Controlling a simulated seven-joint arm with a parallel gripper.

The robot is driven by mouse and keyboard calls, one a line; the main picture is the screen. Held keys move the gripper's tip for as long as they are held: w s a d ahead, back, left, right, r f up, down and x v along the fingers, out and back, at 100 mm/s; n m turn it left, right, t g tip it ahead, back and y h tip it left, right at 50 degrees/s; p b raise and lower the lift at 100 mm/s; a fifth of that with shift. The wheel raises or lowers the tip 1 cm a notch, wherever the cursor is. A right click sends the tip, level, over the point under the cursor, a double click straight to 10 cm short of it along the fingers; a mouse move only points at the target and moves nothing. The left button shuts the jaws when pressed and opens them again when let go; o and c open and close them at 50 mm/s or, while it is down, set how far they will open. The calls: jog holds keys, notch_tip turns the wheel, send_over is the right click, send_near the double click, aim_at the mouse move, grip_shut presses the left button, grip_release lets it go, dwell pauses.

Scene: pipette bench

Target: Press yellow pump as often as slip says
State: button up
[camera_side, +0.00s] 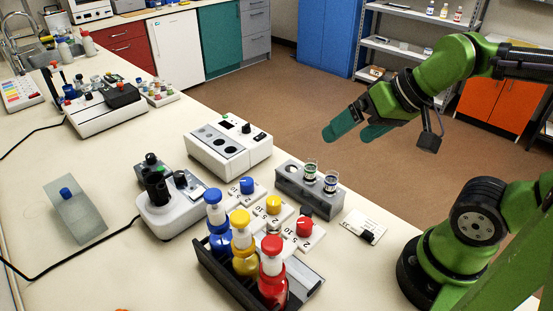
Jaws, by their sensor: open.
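My gripper (351,126) is open and empty. It is raised at the upper right, past the bench edge in the picture and well apart from the pumps.
Blue (246,186), yellow (273,204) and red (305,226) knobs sit on white marked plates beside the tray. A grey rack (294,186) holds vials. A white device (228,146) and a black-knobbed instrument (172,208) stand behind.

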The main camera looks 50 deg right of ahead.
grip_shut()
dwell(0.6)
dwell(1.1)
